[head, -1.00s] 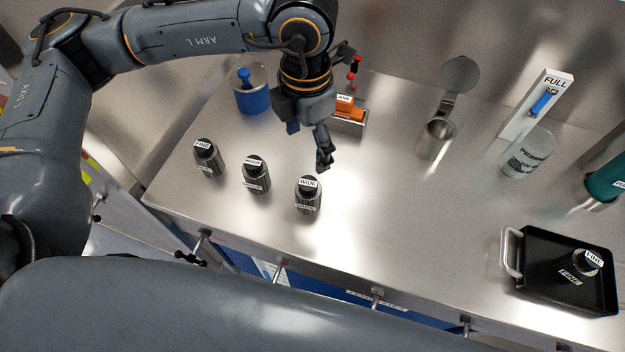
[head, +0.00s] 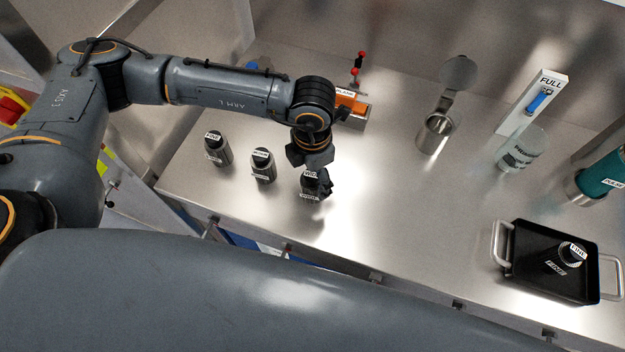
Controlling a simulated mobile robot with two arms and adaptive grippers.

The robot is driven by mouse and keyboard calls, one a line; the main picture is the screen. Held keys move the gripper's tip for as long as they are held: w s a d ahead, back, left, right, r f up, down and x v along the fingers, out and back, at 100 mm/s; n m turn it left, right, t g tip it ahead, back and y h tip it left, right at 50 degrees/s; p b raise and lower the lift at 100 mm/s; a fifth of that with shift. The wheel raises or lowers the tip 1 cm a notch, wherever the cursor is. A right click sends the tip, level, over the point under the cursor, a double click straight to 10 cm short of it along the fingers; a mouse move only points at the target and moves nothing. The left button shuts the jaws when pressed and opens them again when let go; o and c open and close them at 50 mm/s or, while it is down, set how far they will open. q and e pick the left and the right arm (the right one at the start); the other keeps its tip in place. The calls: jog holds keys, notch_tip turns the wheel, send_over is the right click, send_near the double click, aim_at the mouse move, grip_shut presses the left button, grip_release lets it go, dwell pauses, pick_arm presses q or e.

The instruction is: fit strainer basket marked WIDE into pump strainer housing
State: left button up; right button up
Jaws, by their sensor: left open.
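The strainer basket marked WIDE (head: 309,193) stands upright on the steel bench, the rightmost of three dark baskets in a row. My left gripper (head: 318,180) is open and right at this basket from above. Its fingers partly cover the basket and its label; I cannot tell whether they touch it. The pump strainer housing is probably the open steel cup (head: 435,134) with its round lid (head: 458,72) swung up, at the back right of the bench. It looks empty from here. My right gripper is not in view.
Two other baskets, one marked FINE (head: 217,150) and a middle one (head: 263,167), stand left of WIDE. A black tray (head: 525,278) holds another FINE basket (head: 571,254). An orange block (head: 350,104), a glass jar (head: 520,150) and a gauge marked FULL (head: 536,103) stand behind.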

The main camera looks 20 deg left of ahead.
pick_arm(q)
jog(key=shift+c, duration=0.2)
jog(key=c, duration=1.3)
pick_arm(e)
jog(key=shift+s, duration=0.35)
pick_arm(q)
jog(key=shift+r, duration=0.1)
jog(key=shift+w+r, duration=0.1)
jog(key=shift+r, duration=0.35)
jog(key=s+a+r+b, duration=0.3)
jog(key=s+r+b, duration=0.9)
jog(key=b, duration=0.5)
jog(key=shift+s+a, duration=0.25)
jog(key=shift+s, duration=0.6)
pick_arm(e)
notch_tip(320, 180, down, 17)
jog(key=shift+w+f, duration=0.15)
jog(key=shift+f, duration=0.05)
